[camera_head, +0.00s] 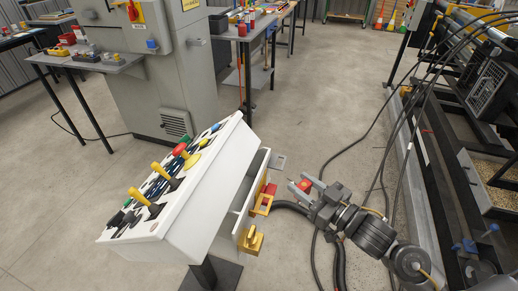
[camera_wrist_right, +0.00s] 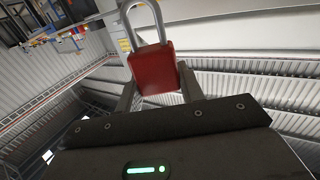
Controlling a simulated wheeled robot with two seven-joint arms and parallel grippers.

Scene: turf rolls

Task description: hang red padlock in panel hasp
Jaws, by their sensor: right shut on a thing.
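The red padlock (camera_head: 305,184) is between the fingers of my right gripper (camera_head: 306,183). In the right wrist view the padlock (camera_wrist_right: 153,70) shows a red body held between two fingertips, with its grey shackle pointing up out of the frame. The white control panel (camera_head: 190,235) stands to the left of the gripper. My left gripper is not in view.
The panel top carries yellow levers (camera_head: 138,196) and a red button (camera_head: 179,149). A grey cabinet (camera_head: 175,70) and tables stand behind. Black cables (camera_head: 376,150) run across the floor at right, beside a dark machine frame (camera_head: 440,150). Floor beyond the gripper is clear.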

